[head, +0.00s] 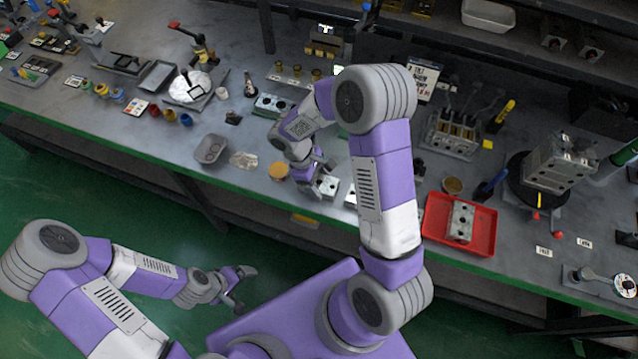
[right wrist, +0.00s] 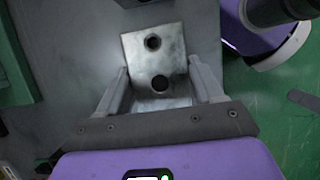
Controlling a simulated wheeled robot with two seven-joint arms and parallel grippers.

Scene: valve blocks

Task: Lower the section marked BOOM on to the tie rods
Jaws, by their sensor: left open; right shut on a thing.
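My right gripper (head: 318,178) is shut on a grey metal valve section (right wrist: 155,62) with two dark holes in its face, near the bench's front edge. The held section also shows in the head view (head: 327,187). In the right wrist view its lower part sits between both fingers (right wrist: 165,100). No BOOM marking can be read on it. My left gripper (head: 240,287) is open and empty, over the green floor in front of the bench. I cannot make out the tie rods; my right arm hides part of the bench.
A red tray (head: 430,240) holds another metal block (head: 462,220). A valve bank with levers (head: 453,135) stands behind it. A large block (head: 560,163) stands on a round black base at the right. A tan round lid (head: 278,171) lies left of my right gripper.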

